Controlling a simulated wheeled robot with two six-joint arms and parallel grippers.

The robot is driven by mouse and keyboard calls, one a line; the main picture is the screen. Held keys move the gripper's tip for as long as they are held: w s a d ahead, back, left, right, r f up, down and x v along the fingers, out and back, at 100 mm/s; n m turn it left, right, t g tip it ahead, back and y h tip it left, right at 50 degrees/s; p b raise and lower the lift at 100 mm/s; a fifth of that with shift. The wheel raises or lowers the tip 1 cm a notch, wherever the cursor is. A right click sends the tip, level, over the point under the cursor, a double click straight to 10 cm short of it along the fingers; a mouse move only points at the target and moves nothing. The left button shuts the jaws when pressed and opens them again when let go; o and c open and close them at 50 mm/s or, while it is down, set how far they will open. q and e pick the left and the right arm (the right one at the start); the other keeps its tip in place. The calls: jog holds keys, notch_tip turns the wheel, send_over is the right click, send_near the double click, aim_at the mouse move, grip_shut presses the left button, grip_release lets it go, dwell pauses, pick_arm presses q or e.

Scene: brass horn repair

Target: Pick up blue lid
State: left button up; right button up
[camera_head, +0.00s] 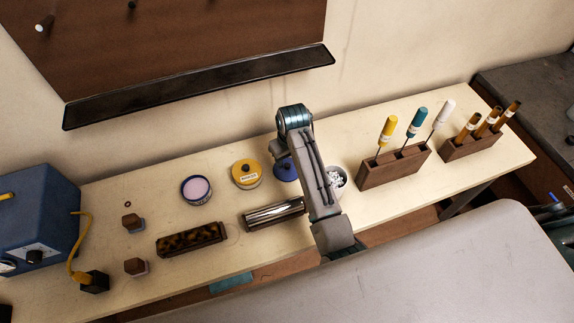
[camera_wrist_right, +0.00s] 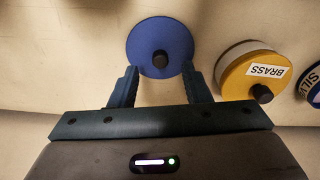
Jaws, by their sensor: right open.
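The blue lid (camera_wrist_right: 148,40) is a flat round disc with a dark knob (camera_wrist_right: 160,59) in the right wrist view. In the head view the lid (camera_head: 286,172) lies on the bench, partly hidden by my right arm. My right gripper (camera_wrist_right: 160,75) is open, its two dark fingers on either side of the knob in the picture. I cannot tell whether the fingers touch the lid. In the head view the right gripper (camera_head: 282,150) is mostly hidden under its wrist. My left gripper does not show.
A yellow-lidded tin (camera_head: 246,174) marked BRASS stands just left of the lid. A white-filled cup (camera_head: 338,180) stands right of my arm. A metal cylinder (camera_head: 272,214) lies in front. Wooden tool blocks (camera_head: 394,168) stand to the right.

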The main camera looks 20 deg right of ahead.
aim_at(287, 167)
notch_tip(287, 167, down, 3)
jog(key=shift+r+p, duration=0.2)
jog(key=shift+p, duration=0.1)
jog(key=shift+f, duration=0.1)
jog(key=shift+c, duration=0.4)
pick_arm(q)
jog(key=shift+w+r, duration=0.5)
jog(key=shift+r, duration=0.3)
pick_arm(e)
grip_shut()
jog(key=shift+w, duration=0.1)
